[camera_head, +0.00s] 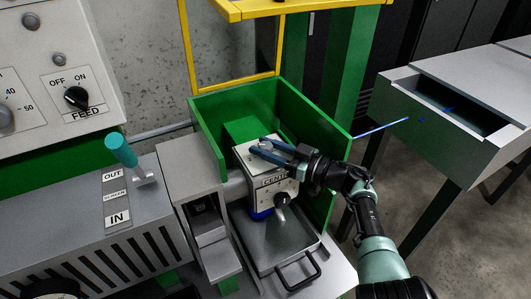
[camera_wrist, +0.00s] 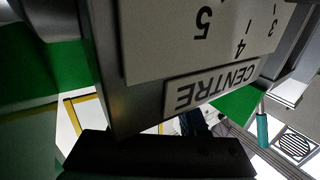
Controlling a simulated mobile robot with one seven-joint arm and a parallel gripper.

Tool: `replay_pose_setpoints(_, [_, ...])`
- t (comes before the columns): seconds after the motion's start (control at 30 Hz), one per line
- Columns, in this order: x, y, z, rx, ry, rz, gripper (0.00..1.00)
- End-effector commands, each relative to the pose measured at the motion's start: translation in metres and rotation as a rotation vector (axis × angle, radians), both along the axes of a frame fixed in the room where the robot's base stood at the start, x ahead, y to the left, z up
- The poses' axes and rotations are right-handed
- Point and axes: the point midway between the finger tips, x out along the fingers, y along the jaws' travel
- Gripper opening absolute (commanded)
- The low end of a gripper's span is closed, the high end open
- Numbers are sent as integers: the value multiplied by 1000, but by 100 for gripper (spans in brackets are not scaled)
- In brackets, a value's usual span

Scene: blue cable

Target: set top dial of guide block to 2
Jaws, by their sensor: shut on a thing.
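The guide block (camera_head: 272,183) is a pale grey block inside the green-walled housing. It has a CENTRE label on its front and a dark knob (camera_head: 281,200) below that. My gripper (camera_head: 266,148) reaches in from the right over the block's top face and is shut on the top dial. The fingers hide the dial, so I cannot read its setting. In the wrist view the block (camera_wrist: 155,70) fills the upper part, with the numbers 5, 4 and 3 and the CENTRE label upside down. A dark finger (camera_wrist: 155,155) spans the bottom there.
Green walls (camera_head: 295,105) stand around the block, close to my arm. A yellow frame (camera_head: 235,82) rises behind. A tray with a black handle (camera_head: 299,275) lies in front. A teal lever (camera_head: 121,150) stands at left. An open grey box-topped table (camera_head: 430,125) is at right.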

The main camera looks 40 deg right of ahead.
Motion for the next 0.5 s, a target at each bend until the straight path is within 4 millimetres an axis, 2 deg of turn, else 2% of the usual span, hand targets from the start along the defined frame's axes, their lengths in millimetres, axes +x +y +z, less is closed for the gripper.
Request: replay_pose_setpoints(0.5, [1,1,0,2,0,24,0])
